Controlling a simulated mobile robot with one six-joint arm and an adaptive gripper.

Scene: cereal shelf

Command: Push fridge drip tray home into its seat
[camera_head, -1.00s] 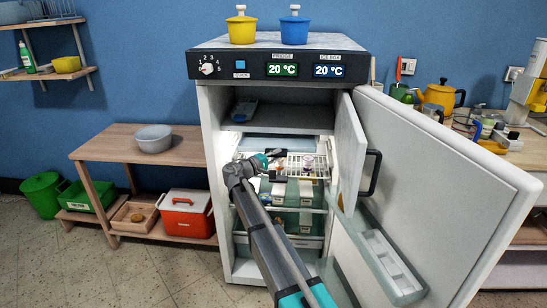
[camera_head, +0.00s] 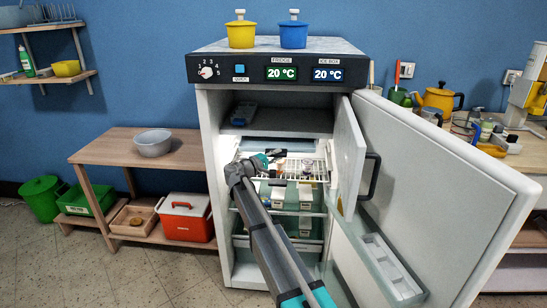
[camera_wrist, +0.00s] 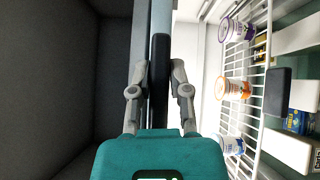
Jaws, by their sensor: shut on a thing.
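The fridge drip tray is a thin pale blue-grey slab (camera_head: 284,146) under the ice box floor, near the top of the open fridge. In the wrist view the tray (camera_wrist: 160,60) shows edge-on as a narrow band running up the picture between my fingers. My gripper (camera_head: 271,155) reaches into the fridge from the front. In the wrist view my gripper (camera_wrist: 159,75) has a finger on each side of the tray's edge and is shut on it. The tray's back end and its seat are hidden from me.
The open ice box door (camera_head: 347,150) and fridge door (camera_head: 430,190) stand to the right. A wire shelf (camera_wrist: 262,80) with several tubs (camera_wrist: 232,89) lies below the tray. The ice box cavity (camera_head: 285,115) is above. A side bench (camera_head: 110,145) stands left.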

